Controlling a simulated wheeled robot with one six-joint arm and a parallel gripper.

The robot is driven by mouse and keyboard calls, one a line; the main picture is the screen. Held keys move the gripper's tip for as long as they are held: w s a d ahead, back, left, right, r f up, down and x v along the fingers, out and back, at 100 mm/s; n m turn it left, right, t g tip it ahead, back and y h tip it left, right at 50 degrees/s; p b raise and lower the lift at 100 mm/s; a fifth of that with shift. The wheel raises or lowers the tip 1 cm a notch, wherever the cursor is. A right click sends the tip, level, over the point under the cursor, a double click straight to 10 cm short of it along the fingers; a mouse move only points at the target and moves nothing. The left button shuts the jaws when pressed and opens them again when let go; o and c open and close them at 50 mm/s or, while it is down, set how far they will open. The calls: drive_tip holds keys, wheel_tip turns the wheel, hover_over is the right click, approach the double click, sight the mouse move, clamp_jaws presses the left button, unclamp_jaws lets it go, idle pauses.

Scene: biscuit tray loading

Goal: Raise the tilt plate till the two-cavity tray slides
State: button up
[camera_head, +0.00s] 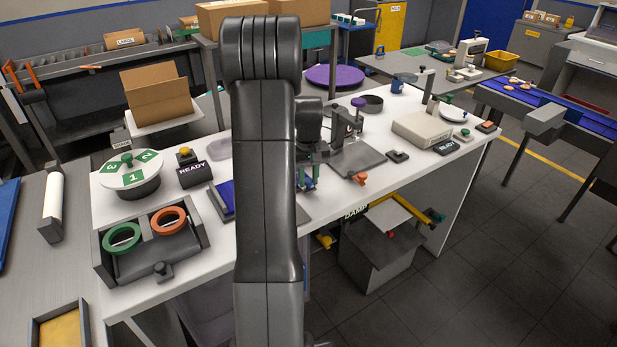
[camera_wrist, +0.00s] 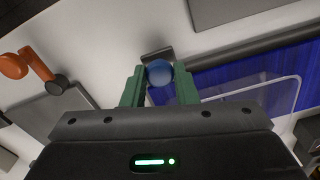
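In the wrist view, the two green fingers of my gripper (camera_wrist: 160,86) stand on either side of a round blue knob (camera_wrist: 159,72), with no gap seen between knob and fingers. The knob sits by a dark bracket at the edge of a blue plate (camera_wrist: 222,78), which looks like the tilt plate. A clear, thin-rimmed tray (camera_wrist: 284,92) lies over the blue plate; its cavities cannot be made out. In the head view, my gripper (camera_head: 308,183) is low over the white table. The blue plate (camera_head: 228,194) shows left of my arm, which hides most of it.
An orange-handled device (camera_wrist: 42,72) and a grey plate lie left in the wrist view. In the head view, a holder (camera_head: 150,262) with green and orange rings, a numbered turntable (camera_head: 128,176) and a READY box (camera_head: 194,172) stand left. A beige machine (camera_head: 422,129) stands right.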

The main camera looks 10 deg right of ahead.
drive_tip(key=shift+t+h, duration=0.3)
drive_tip(key=shift+h, duration=0.6)
drive_tip(key=shift+s+a+r+b, duration=0.1)
drive_tip(key=shift+a+r+b, duration=0.1)
drive_tip(key=shift+r, duration=0.55)
drive_tip(key=shift+s+a+r+b, duration=0.1)
drive_tip(key=shift+a+r, duration=0.1)
drive_tip(key=shift+r, duration=0.55)
drive_tip(key=shift+a+r+b, duration=0.15)
drive_tip(key=shift+a+r, duration=0.05)
drive_tip(key=shift+r, duration=0.55)
clamp_jaws()
drive_tip(key=o, duration=1)
unclamp_jaws()
drive_tip(key=shift+o, duration=0.2)
wheel_tip(320, 180, up, 14)
drive_tip(key=a, duration=0.2)
drive_tip(key=shift+s+a+f+b, duration=0.15)
drive_tip(key=shift+s+f+b, duration=0.1)
drive_tip(key=shift+s+b, duration=0.2)
